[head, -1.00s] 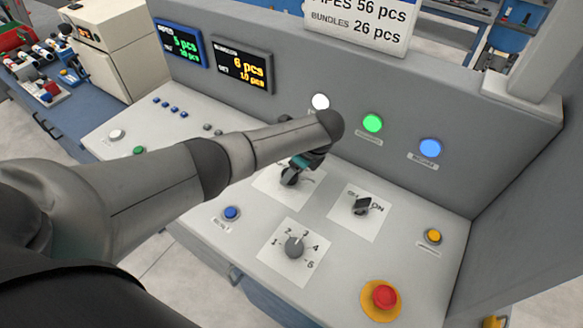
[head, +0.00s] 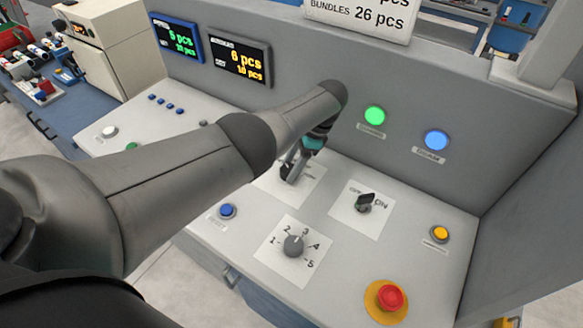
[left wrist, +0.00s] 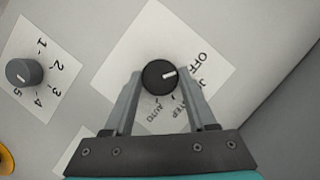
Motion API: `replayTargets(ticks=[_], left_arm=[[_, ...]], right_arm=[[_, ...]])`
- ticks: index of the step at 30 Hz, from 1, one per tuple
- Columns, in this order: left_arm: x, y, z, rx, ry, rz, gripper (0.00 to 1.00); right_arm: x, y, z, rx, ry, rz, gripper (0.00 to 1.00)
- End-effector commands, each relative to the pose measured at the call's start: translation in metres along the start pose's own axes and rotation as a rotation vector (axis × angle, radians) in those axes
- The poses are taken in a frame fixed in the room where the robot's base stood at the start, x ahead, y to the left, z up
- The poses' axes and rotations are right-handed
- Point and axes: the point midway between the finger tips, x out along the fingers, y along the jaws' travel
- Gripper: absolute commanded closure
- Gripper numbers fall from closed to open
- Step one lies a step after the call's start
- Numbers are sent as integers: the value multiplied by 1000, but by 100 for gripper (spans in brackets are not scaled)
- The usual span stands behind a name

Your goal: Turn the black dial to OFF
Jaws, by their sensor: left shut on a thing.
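The black dial (left wrist: 157,83) is a round knob on a white card (left wrist: 128,50) on the console. Its white mark points right and slightly up in the left wrist view, toward the OFF label. Other labels, STEP and AUTO, show below it, and one between is partly covered. My left gripper (left wrist: 163,76) is shut on the dial, one finger on each side. In the head view my left gripper (head: 290,168) comes down on this card, and its fingers hide most of the dial. My right gripper is not in view.
A numbered grey dial (head: 293,246) and a black ON switch (head: 365,203) sit nearby. A red mushroom button (head: 390,298), a yellow button (head: 441,233) and a blue button (head: 228,211) are around them. The upright panel (head: 400,100) rises close behind.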

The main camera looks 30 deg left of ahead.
Motion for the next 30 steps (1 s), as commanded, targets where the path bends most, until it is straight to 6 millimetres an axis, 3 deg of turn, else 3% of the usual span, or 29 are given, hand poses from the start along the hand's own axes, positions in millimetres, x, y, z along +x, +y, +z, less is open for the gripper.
replayTargets(ticks=[17,18,25,30], left_arm=[[1,0,2,-36,-4,16,99],[1,0,2,-36,-4,16,41],[0,0,1,-33,-2,14,15],[0,0,0,-32,-1,13,13]], right_arm=[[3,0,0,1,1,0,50],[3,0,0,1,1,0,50],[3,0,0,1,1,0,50],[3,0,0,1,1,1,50]])
